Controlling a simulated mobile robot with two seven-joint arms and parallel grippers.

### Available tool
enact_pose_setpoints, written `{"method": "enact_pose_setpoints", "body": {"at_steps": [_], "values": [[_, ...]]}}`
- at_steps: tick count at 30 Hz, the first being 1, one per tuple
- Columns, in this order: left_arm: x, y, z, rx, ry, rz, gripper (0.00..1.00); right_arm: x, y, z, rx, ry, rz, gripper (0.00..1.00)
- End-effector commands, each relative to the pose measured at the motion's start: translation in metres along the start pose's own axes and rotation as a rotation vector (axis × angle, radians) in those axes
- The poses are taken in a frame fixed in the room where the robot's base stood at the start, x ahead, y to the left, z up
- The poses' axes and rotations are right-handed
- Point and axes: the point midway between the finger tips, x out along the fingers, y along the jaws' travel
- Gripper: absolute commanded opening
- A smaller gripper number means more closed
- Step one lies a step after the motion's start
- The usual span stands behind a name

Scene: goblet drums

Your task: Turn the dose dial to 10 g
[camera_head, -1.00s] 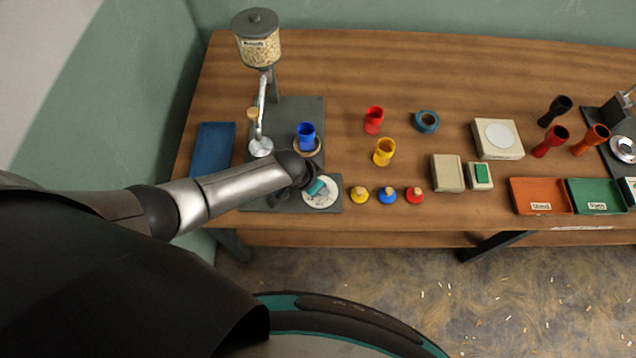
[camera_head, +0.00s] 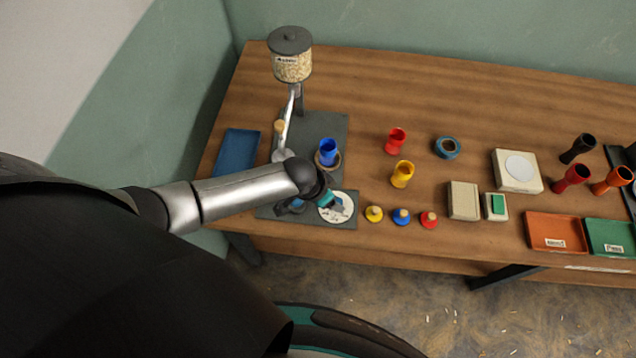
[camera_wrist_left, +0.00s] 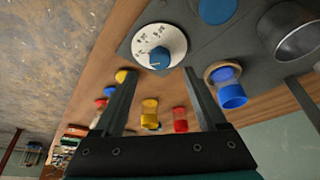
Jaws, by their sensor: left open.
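The dose dial (camera_head: 339,211) is a white disc with dark markings on a grey plate at the table's front left. In the left wrist view the dial (camera_wrist_left: 142,40) shows its blue knob (camera_wrist_left: 159,58); the markings and the knob's pointing direction are too small to read. My left gripper (camera_wrist_left: 159,72) is open and empty. Its two fingers point towards the dial, with the knob ahead of the gap between the tips. I cannot tell whether a finger touches it. In the head view my gripper (camera_head: 318,200) partly covers the dial. My right gripper is out of view.
A hopper of grains (camera_head: 291,62) stands behind on the grey base. A blue cup (camera_head: 328,150) sits on a ring close behind the dial. A blue round button (camera_wrist_left: 217,9) lies beside the dial. Yellow, blue and red knobbed pieces (camera_head: 401,216) stand to its right.

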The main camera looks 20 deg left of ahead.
Motion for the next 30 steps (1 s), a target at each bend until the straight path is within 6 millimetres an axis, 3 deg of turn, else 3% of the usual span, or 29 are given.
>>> {"method": "enact_pose_setpoints", "body": {"at_steps": [15, 22, 30], "values": [[-0.078, 0.0, -0.001, 0.001, 0.001, 0.0, 0.74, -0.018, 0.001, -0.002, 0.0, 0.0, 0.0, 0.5], [-0.095, 0.0, 0.0, -0.001, 0.0, 0.0, 0.74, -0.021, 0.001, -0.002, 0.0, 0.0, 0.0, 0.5], [-0.098, 0.0, 0.0, -0.001, 0.0, 0.0, 0.74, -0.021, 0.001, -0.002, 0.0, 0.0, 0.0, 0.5]]}}
